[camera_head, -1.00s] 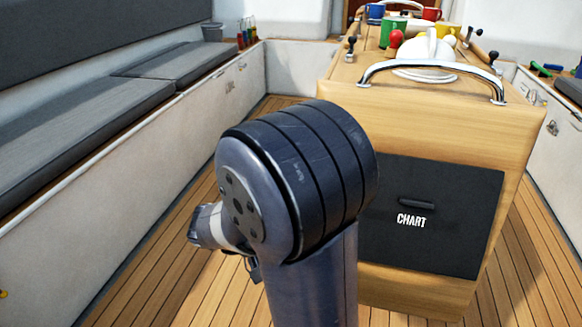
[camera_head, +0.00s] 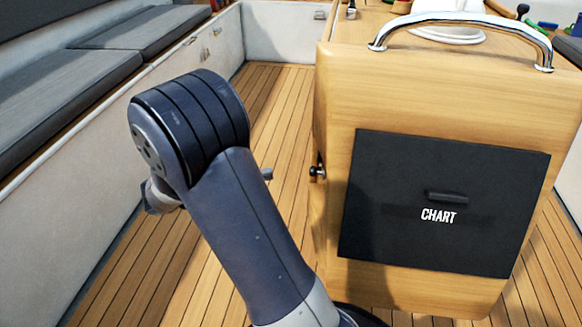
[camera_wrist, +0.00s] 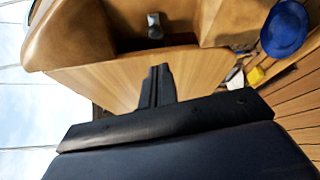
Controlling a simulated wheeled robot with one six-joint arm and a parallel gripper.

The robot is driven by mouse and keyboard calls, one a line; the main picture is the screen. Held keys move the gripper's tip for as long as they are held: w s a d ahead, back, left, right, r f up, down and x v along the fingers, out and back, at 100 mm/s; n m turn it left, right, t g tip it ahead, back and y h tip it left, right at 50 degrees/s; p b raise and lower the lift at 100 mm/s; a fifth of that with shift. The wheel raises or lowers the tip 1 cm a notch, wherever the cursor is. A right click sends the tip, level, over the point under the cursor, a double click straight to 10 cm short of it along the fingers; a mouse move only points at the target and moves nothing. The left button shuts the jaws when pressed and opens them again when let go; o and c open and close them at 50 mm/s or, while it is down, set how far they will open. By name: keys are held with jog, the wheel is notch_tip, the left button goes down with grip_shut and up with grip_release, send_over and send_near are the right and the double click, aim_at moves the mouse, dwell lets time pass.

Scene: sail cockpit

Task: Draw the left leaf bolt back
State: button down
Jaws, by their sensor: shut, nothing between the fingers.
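A small dark knob with a bright metal fitting (camera_head: 317,171) sits on the left side of the wooden console, near its front edge. It looks like the left leaf bolt, but its bolt position is too small to tell. My gripper (camera_wrist: 158,70) is shut and empty in the wrist view, in front of a pale wooden panel (camera_wrist: 110,80). A small metal fitting (camera_wrist: 155,27) shows beyond the fingertips, apart from them; I cannot tell whether it is the same bolt. In the head view my arm hides most of the gripper.
The console front carries a black CHART panel (camera_head: 440,205) and a chrome rail (camera_head: 460,20) above. A grey-cushioned bench (camera_head: 60,85) runs along the left. Bare plank floor (camera_head: 275,110) lies between bench and console. A blue round object (camera_wrist: 285,28) is at the wrist view's upper right.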

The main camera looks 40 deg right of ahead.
jog(key=x, duration=0.9)
jog(key=shift+s+d+b, duration=0.2)
jog(key=shift+d+b, duration=0.1)
jog(key=shift+b, duration=0.05)
